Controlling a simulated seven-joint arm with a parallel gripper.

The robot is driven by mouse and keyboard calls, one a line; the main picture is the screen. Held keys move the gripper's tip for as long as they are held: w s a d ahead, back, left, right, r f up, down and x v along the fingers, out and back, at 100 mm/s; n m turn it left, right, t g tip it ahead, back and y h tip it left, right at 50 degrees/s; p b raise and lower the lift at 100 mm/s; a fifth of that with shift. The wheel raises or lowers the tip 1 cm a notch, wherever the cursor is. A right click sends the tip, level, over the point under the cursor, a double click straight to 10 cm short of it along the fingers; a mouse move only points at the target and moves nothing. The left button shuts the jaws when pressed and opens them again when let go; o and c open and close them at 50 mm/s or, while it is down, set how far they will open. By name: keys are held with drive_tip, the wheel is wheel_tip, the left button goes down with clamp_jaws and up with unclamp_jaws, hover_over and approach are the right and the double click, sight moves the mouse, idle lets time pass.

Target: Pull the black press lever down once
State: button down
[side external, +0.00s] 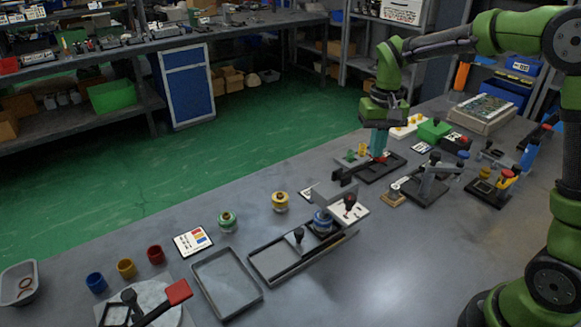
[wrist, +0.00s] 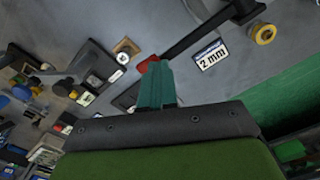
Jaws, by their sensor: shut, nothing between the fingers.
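A black bar lever (wrist: 195,37) with a red end (wrist: 148,64) crosses the top of the wrist view. In the side external view its black fixture (side external: 348,177) stands mid-bench, partly hidden by my gripper. My gripper (side external: 378,154) points down over the red-ended side of this fixture, its teal fingers shut and empty. In the wrist view the fingertips (wrist: 154,66) overlap the red end. I cannot tell whether they touch it.
Another black press-like fixture (side external: 428,182) stands close on the right. A yellow wheel valve (side external: 280,201) and a "2 mm" card (wrist: 210,54) lie nearby. A long black tray fixture (side external: 272,262) is at the front.

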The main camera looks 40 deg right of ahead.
drive_tip(key=shift+r, duration=0.1)
drive_tip(key=shift+d+r, duration=0.1)
drive_tip(key=shift+r, duration=2.7)
drive_tip(key=shift+s+a+r, duration=0.2)
drive_tip(key=shift+s, duration=0.05)
drive_tip(key=s+a+n+t+y, duration=0.1)
drive_tip(key=s+a+t, duration=0.2)
drive_tip(key=s, duration=0.5)
drive_tip(key=s+a+r+n+t+y, duration=0.1)
drive_tip(key=s+a+t, duration=0.3)
drive_tip(key=s, duration=0.4)
drive_tip(key=shift+s+a, duration=0.25)
drive_tip(key=shift+a, duration=0.45)
